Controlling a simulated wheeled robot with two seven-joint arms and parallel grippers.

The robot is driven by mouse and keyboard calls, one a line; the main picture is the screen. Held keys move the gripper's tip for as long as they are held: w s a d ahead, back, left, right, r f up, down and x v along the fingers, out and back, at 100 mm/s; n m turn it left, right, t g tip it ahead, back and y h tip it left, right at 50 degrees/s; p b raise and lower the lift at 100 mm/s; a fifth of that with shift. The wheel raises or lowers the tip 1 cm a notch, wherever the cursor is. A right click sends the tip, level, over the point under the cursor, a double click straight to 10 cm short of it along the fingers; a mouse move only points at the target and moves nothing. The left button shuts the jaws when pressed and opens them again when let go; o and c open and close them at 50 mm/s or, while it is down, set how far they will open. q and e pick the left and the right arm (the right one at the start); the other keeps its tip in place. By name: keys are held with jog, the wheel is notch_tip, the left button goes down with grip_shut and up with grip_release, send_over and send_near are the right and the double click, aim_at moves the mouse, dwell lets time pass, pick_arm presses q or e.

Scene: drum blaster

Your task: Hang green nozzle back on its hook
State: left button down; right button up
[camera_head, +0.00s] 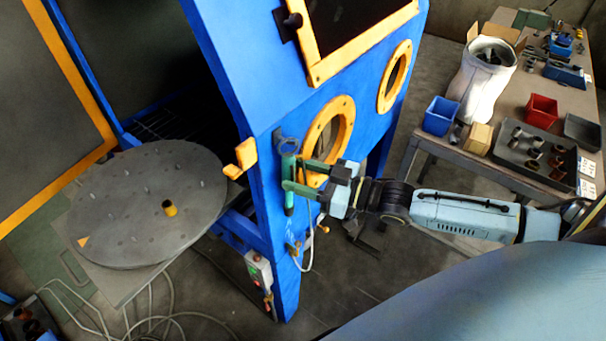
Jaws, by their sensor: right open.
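The green nozzle (289,202) stands upright against the blue front post of the blaster cabinet (268,190). A grey hook (288,144) is at its top end, on the same post. The nozzle appears to hang at the hook, but the exact contact is too small to tell. My right gripper (292,175) comes in from the right, with its two green fingers open. The fingertips are at the nozzle's upper part, one higher and one lower. I cannot tell whether they touch it. My left gripper is not in view.
A round grey turntable (135,215) with a small yellow-rimmed part (169,208) stands at the left. A hose (310,250) and control box (259,272) are low on the post. A workbench (430,142) with bins and trays stands at the right.

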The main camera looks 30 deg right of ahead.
jog(key=p+v, duration=0.1)
jog(key=v, duration=1.2)
jog(key=shift+s+d, duration=0.15)
jog(key=shift+d, duration=0.05)
